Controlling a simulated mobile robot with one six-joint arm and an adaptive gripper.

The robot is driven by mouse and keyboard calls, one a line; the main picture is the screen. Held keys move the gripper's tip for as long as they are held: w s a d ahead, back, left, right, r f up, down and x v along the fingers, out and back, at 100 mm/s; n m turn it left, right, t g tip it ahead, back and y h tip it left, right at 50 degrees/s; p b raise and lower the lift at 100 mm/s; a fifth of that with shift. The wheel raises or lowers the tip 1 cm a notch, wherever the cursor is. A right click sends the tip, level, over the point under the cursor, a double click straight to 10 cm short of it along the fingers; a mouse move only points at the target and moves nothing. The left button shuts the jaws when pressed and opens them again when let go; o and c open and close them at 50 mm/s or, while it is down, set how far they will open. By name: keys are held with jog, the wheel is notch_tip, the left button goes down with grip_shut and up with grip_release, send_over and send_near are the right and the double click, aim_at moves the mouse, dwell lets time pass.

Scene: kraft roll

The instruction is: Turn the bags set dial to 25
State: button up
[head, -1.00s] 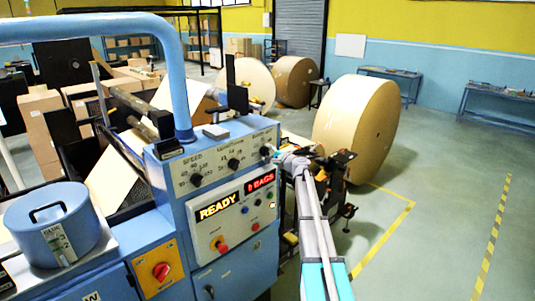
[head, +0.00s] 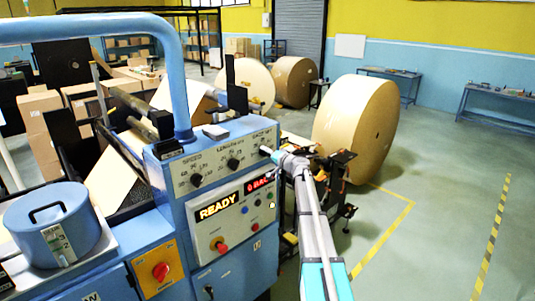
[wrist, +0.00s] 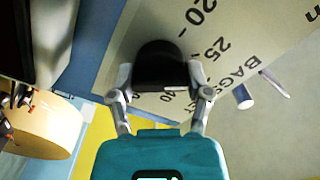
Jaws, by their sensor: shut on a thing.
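The bags set dial is a black knob (wrist: 160,62) in the wrist view, on a pale panel with printed marks. The numbers 20 and 25 and the word BAGS read to its right, turned sideways. My gripper (wrist: 161,84) has its two fingers on either side of the knob and is shut on it. The dial's pointer cannot be made out, so its setting is unclear. In the head view my gripper (head: 272,153) is at the right end of the dial row on the blue machine's panel (head: 215,165), and it hides the dial.
Speed dial (head: 196,181) and length dial (head: 233,163) sit to the left on the panel. Below are a READY display (head: 216,207), a partly covered red display (head: 258,184) and a red button (head: 221,247). A large kraft roll (head: 355,130) stands behind my arm.

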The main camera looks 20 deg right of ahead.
jog(key=shift+n, duration=0.9)
jog(key=o, duration=1.2)
jog(key=shift+c, duration=0.2)
jog(key=shift+s, duration=0.1)
jog(key=v, duration=1.2)
